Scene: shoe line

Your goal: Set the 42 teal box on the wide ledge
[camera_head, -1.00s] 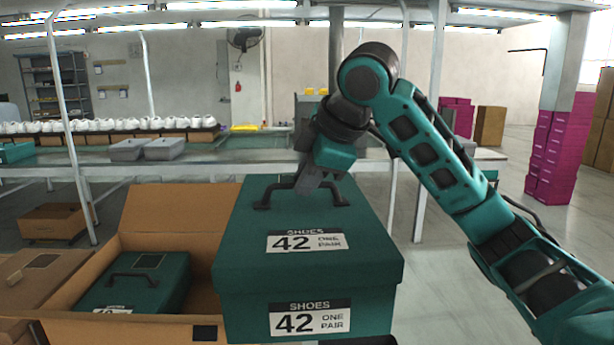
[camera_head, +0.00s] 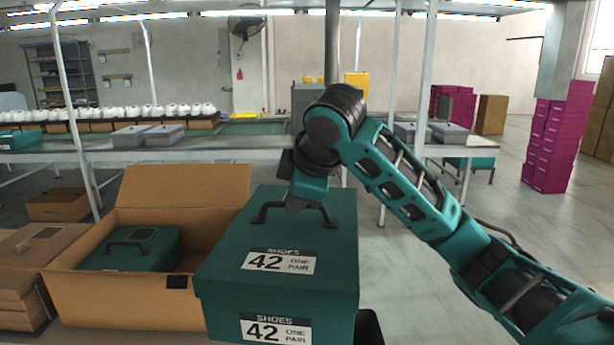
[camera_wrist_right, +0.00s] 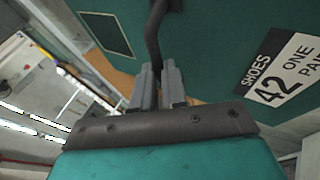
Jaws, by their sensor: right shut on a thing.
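The 42 teal box (camera_head: 225,235) is in the lower middle of the head view, upright, with "SHOES 42 ONE PAIR" labels on its lid and front. My right gripper (camera_head: 296,207) is at the dark handle on its lid. In the right wrist view the jaws (camera_wrist_right: 158,78) are closed around that handle, above the teal lid (camera_wrist_right: 205,35). The box's underside is out of sight, so I cannot tell what is beneath it. A long grey bench (camera_head: 80,156) runs across the back; I cannot tell if it is the wide ledge. My left gripper is out of view.
An open brown carton (camera_head: 120,303) left of the held box contains another teal box (camera_head: 150,248). More brown cartons (camera_head: 35,262) stand at far left. Grey boxes (camera_head: 165,134) and white shoes sit on the bench. Magenta boxes (camera_head: 550,140) stack at right; floor there is clear.

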